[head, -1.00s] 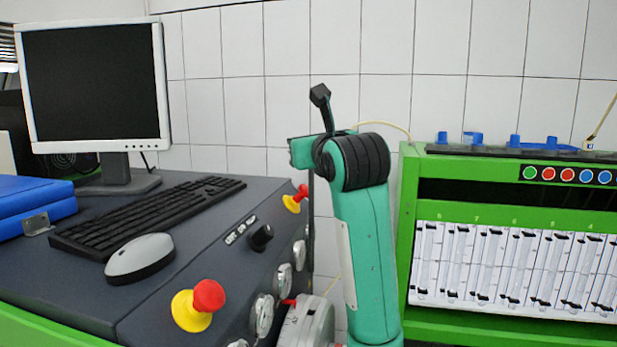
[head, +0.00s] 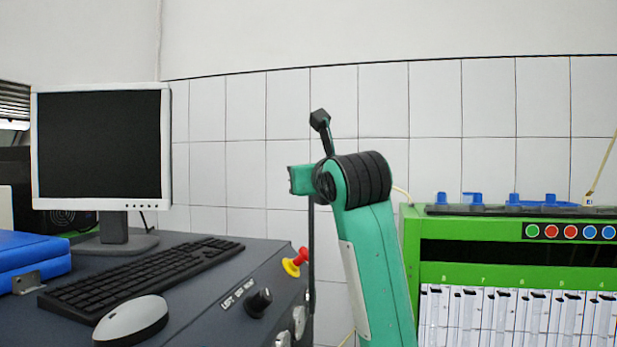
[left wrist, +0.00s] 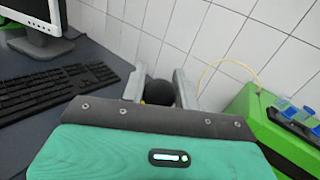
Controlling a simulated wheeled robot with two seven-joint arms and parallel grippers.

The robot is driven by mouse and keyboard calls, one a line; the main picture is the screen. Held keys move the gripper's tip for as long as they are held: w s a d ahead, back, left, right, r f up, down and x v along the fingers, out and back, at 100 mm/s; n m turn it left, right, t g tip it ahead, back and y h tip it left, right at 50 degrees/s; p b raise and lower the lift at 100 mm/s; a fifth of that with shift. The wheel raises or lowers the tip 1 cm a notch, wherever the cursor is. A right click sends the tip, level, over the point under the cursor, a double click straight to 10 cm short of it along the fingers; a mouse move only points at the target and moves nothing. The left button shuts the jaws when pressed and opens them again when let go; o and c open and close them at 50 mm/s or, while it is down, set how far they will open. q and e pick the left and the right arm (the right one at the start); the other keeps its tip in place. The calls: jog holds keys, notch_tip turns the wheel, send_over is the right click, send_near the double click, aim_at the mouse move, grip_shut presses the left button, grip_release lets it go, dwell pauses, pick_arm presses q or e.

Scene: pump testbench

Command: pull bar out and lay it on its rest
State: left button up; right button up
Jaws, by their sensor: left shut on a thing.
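The bar (head: 311,250) is a thin dark rod hanging roughly upright beside the console's right end in the head view. Its lower end is down near the console edge, and I cannot tell whether it is free of a socket. My left gripper is mostly hidden behind my own wrist in the head view. In the left wrist view its two grey fingers (left wrist: 158,88) are closed around a dark rounded end, the bar's top (left wrist: 160,92). The bar's rest cannot be made out. My right gripper is not in view.
The dark console carries a monitor (head: 100,145), keyboard (head: 145,275), mouse (head: 131,320), black knob (head: 258,302) and red-yellow button (head: 295,262). A green rack (head: 520,255) with blue parts on top stands at the right. A tiled wall (head: 240,160) stands behind.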

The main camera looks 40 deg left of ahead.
pick_arm(q)
jog(key=shift+r, duration=0.2)
jog(key=shift+r+p, duration=0.65)
jog(key=shift+r, duration=0.65)
